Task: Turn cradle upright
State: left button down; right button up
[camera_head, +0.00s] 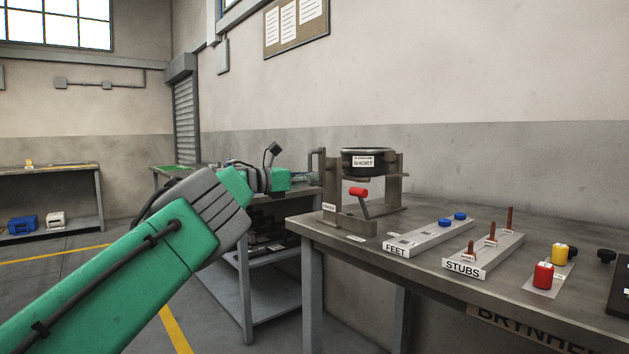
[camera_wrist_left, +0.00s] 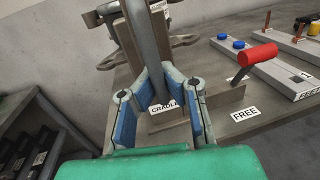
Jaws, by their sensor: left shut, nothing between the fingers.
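The cradle (camera_head: 380,186) is a metal stand on the bench's left end, holding a dark round part (camera_head: 378,167) labelled SHORT between its posts. A grey bent bar (camera_head: 313,165) rises at its left side; this bar also shows close up in the left wrist view (camera_wrist_left: 143,40). A lever with a red grip (camera_head: 358,192) is at its front, by a FREE label (camera_wrist_left: 245,114). My left gripper (camera_head: 312,177) is at the grey bar. My right gripper is not in view.
On the bench (camera_head: 440,212), right of the cradle, are a FEET tray (camera_head: 421,242) with blue knobs, a STUBS tray (camera_head: 485,257) with brown pegs, and red (camera_head: 543,275) and yellow (camera_head: 559,253) pieces. A shelf unit (camera_head: 265,272) stands behind my left arm.

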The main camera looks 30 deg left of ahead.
pick_arm(q)
jog(key=shift+a+f, duration=0.2)
jog(key=shift+f, duration=0.4)
jog(key=c, duration=1.6)
grip_release()
jog(key=shift+s+r, duration=0.15)
jog(key=shift+s, duration=0.05)
jog(key=shift+a, duration=0.15)
jog(key=shift+r, duration=0.1)
jog(key=v, duration=1.2)
jog(key=shift+w, duration=0.1)
jog(key=shift+a+f, duration=0.1)
jog(key=shift+f, duration=0.15)
